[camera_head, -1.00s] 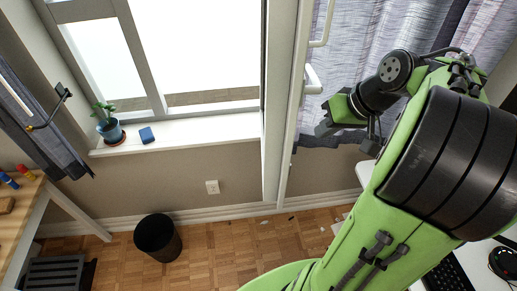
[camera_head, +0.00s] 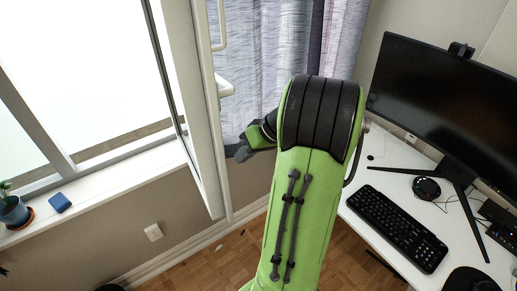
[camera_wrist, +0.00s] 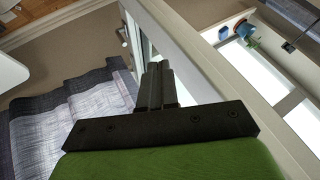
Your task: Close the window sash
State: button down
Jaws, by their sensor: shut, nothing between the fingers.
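The white-framed window sash (camera_head: 188,95) stands swung open into the room, seen nearly edge-on in the head view. Two white handles (camera_head: 224,88) stick out from its right side. My gripper (camera_head: 240,153) is just right of the sash's lower part, below the lower handle, and partly hidden behind my arm. In the wrist view my gripper (camera_wrist: 158,68) is shut and empty, with the sash frame (camera_wrist: 195,62) running diagonally close to its right. I cannot tell whether the fingers touch the sash. The window opening (camera_head: 70,75) is at left.
A blue plant pot (camera_head: 13,211) and a small blue block (camera_head: 60,202) sit on the sill (camera_head: 110,182). A curtain (camera_head: 262,50) hangs behind my gripper. A white desk (camera_head: 385,160) with a monitor (camera_head: 440,100) and keyboard (camera_head: 398,226) stands at right.

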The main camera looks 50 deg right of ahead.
jog(key=shift+w+a+r, duration=0.1)
jog(key=shift+w+a, duration=0.1)
jog(key=shift+a, duration=0.4)
jog(key=shift+w+a, duration=0.15)
jog(key=shift+a, duration=0.4)
